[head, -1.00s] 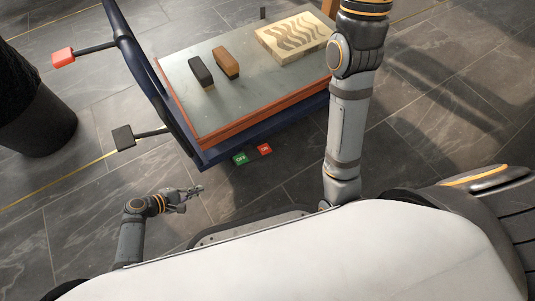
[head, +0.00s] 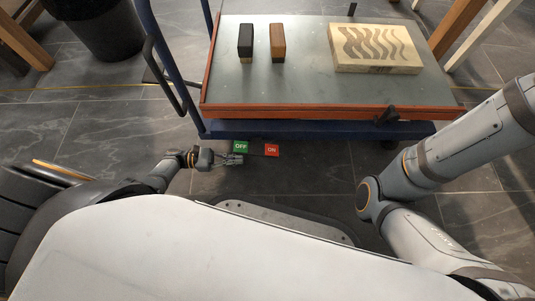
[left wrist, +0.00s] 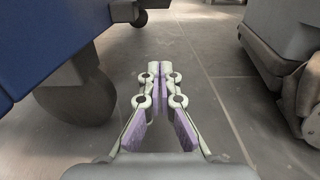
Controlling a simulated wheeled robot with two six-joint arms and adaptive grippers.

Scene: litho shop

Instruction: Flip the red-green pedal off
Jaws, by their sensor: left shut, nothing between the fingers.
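The red-green pedal shows in the head view as a green OFF plate (head: 241,147) and a red ON plate (head: 272,150), side by side low at the front edge of the blue cart. My left gripper (head: 238,159) is just below the green plate in the picture, near the floor; I cannot tell whether it touches. In the left wrist view my left gripper (left wrist: 159,72) has its fingers together and empty, pointing along the floor beside the cart. The pedal cannot be made out there. My right arm is at the right of the head view; its gripper is out of frame.
The blue cart (head: 310,130) carries a red-edged plate (head: 230,90) with a black block (head: 245,43), a brown block (head: 278,42) and a patterned slab (head: 375,48). A cart wheel (left wrist: 75,95) stands left of my left gripper. A dark bin (head: 105,30) is at the back left.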

